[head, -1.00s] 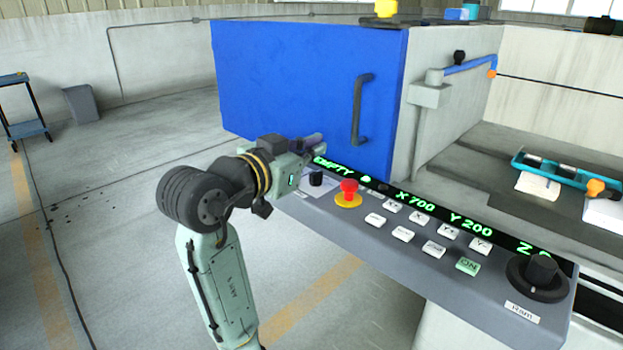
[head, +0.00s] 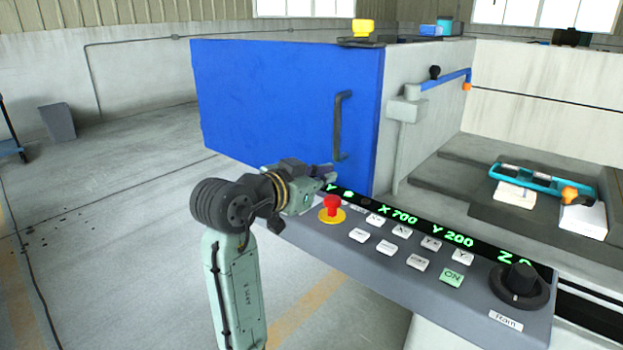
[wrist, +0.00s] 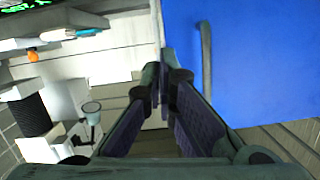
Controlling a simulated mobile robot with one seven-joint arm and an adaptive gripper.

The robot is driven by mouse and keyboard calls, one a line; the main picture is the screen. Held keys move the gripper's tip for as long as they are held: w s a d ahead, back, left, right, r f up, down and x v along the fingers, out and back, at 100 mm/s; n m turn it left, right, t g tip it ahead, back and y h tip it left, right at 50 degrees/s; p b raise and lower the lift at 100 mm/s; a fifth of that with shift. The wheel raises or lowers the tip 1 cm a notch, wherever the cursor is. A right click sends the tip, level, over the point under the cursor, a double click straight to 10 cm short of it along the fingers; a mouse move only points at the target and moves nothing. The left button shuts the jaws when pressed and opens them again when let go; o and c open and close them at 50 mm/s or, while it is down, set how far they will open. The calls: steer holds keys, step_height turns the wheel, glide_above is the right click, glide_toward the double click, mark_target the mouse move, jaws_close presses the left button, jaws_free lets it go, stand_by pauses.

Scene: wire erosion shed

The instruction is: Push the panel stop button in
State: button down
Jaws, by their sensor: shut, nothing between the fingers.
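The red stop button (head: 332,203) stands on a yellow disc on the left part of the grey control panel (head: 375,275). It looks raised in the head view. My gripper (head: 330,173) is just behind the button and a little above it in that picture, over the panel's left end. The gap between them is hard to judge. In the wrist view the two fingers (wrist: 162,85) meet at their tips with nothing between them. I cannot make out the button in the wrist view. My gripper covers part of the panel's display (head: 400,215).
White keys (head: 387,247), a green ON key (head: 452,277) and a large black knob (head: 519,283) lie right of the button. A blue door (head: 280,100) with a dark handle (head: 340,125) rises behind my gripper. Open floor lies to the left.

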mark_target(332, 207)
steer(key=w+f, duration=0.1)
steer(key=w+d+f, duration=0.1)
steer(key=f, duration=0.1)
steer(key=shift+w+d+f, duration=0.25)
steer(key=shift+w+f, duration=0.05)
steer(key=shift+w, duration=0.1)
steer(key=shift+f, duration=0.55)
